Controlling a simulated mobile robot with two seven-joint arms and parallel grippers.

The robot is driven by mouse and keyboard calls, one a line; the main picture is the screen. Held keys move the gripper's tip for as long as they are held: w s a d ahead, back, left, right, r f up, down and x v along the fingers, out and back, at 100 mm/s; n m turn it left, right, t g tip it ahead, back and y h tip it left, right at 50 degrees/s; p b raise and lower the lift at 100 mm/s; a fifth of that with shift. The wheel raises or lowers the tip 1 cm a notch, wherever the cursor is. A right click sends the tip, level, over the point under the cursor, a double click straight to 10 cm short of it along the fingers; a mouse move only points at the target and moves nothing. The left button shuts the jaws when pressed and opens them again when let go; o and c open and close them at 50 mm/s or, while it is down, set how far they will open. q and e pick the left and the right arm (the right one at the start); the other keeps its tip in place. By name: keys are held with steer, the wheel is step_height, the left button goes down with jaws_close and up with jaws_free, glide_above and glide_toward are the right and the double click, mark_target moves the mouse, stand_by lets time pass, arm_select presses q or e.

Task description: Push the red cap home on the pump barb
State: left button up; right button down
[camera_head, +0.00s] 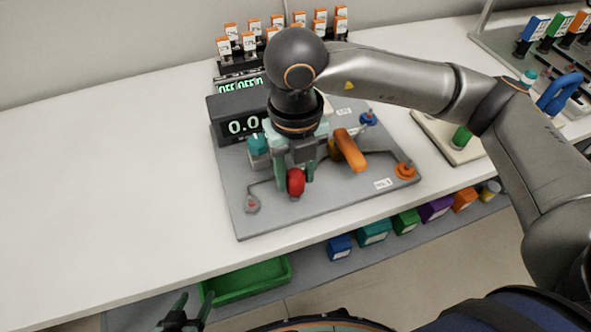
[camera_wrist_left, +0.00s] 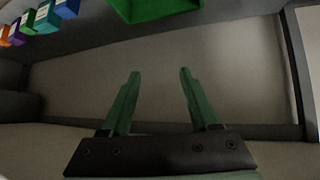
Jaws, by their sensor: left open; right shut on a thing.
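The red cap (camera_head: 296,182) is at the front of the grey instrument board (camera_head: 243,222) in the head view. My right gripper (camera_head: 295,172) comes down from above and is shut on the red cap, with its pale green fingers on either side. The pump barb is not discernible; the gripper and the cap cover that area, so I cannot tell how the cap sits on it. My left gripper (camera_head: 197,301) is open and empty, low at the bottom left, away from the board. Its two green fingers also show spread apart in the left wrist view (camera_wrist_left: 157,72).
A display box reading 0.0 (camera_head: 238,122) and a teal-capped bottle (camera_head: 258,147) stand by the right gripper. An orange handle (camera_head: 350,150) is to its right. A green bin (camera_head: 248,280) sits on the lower shelf. The table's left side is clear.

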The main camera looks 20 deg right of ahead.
mark_target(295, 174)
arm_select(q)
steer(key=shift+f, duration=0.15)
arm_select(e)
steer(key=shift+f, duration=0.25)
steer(key=shift+c, duration=1.5)
jaws_free()
steer(key=shift+r, duration=0.1)
steer(key=shift+r, duration=0.75)
arm_select(q)
steer(key=r, duration=0.1)
steer(key=d+r+p, duration=0.1)
steer(key=shift+w+r, duration=0.15)
steer(key=shift+r, duration=0.25)
arm_select(e)
step_height(295, 174, up, 11)
arm_select(q)
steer(key=shift+w+r, duration=0.1)
